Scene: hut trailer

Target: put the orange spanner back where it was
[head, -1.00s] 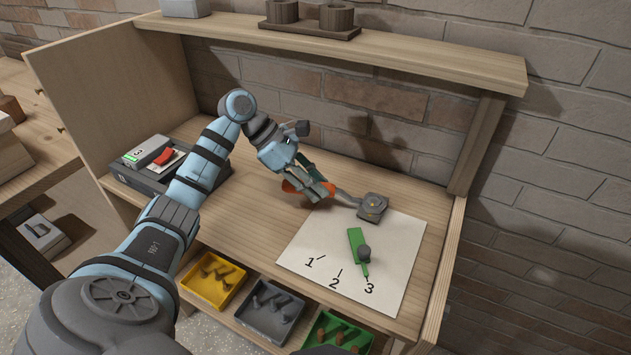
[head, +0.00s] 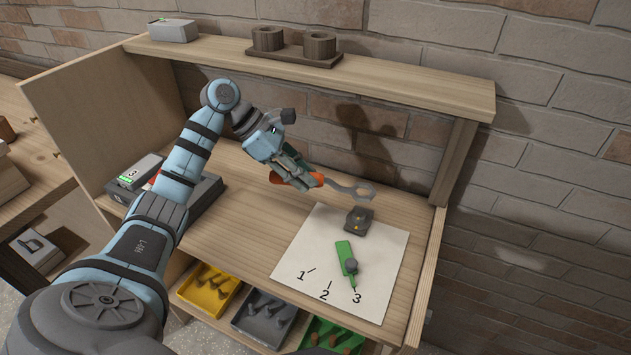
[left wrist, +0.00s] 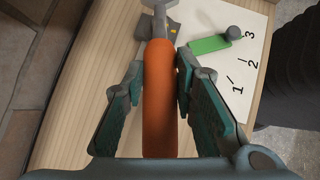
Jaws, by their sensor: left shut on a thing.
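The orange spanner has an orange handle (left wrist: 160,100) and a grey metal head (head: 352,190). My left gripper (head: 300,178) is shut on its handle, and in the left wrist view the handle lies between the two fingers. The spanner is held above the wooden bench top (head: 250,225), its head pointing right. A small dark grey block (head: 358,221) with a yellow mark sits at the top of the white sheet, below the spanner's head. My right gripper does not show.
The white sheet (head: 310,250) has marks 1, 2, 3 and a green pointer (head: 345,258) with a grey knob. A dark case (head: 205,195) stands at the left. Yellow (head: 206,290), grey and green trays are below the front edge. A shelf (head: 400,80) runs overhead.

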